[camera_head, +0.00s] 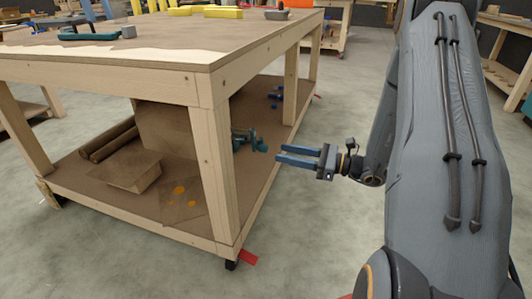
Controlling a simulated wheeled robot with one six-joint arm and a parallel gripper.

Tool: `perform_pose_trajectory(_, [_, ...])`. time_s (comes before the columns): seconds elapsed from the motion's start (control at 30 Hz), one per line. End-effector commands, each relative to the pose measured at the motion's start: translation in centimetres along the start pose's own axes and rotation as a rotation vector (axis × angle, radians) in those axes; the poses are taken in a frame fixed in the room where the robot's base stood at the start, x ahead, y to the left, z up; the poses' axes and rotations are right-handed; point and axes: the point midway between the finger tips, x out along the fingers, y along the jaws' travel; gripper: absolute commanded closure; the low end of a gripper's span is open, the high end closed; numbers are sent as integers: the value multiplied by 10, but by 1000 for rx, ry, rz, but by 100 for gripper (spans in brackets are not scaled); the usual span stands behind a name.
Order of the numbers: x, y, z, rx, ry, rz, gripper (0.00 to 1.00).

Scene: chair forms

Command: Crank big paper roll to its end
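My gripper (280,154) is in the middle of the head view, to the right of a wooden workbench (150,82). Its two blue fingers point left, with a gap between them and nothing held. It is over open floor, in front of the bench's side. No big paper roll with a crank can be made out. Two brown rolls (108,143) lie side by side on the bench's lower shelf, far to the left of my gripper. I cannot tell whether they are paper.
The lower shelf also holds a brown box (134,172), a sheet with orange spots (180,195) and teal clamps (250,140). Bench legs stand between these and the aisle. Clear concrete floor (300,225) lies beside the bench. Other benches stand behind.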

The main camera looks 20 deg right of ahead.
Motion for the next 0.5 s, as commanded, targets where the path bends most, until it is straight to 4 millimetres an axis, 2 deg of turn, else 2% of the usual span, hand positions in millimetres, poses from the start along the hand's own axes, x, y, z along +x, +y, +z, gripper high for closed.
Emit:
perform_pose_trajectory(0.3, [47,1,-1,-1,0,5,61])
perform_pose_trajectory(0.5, [69,1,0,-1,1,4,61])
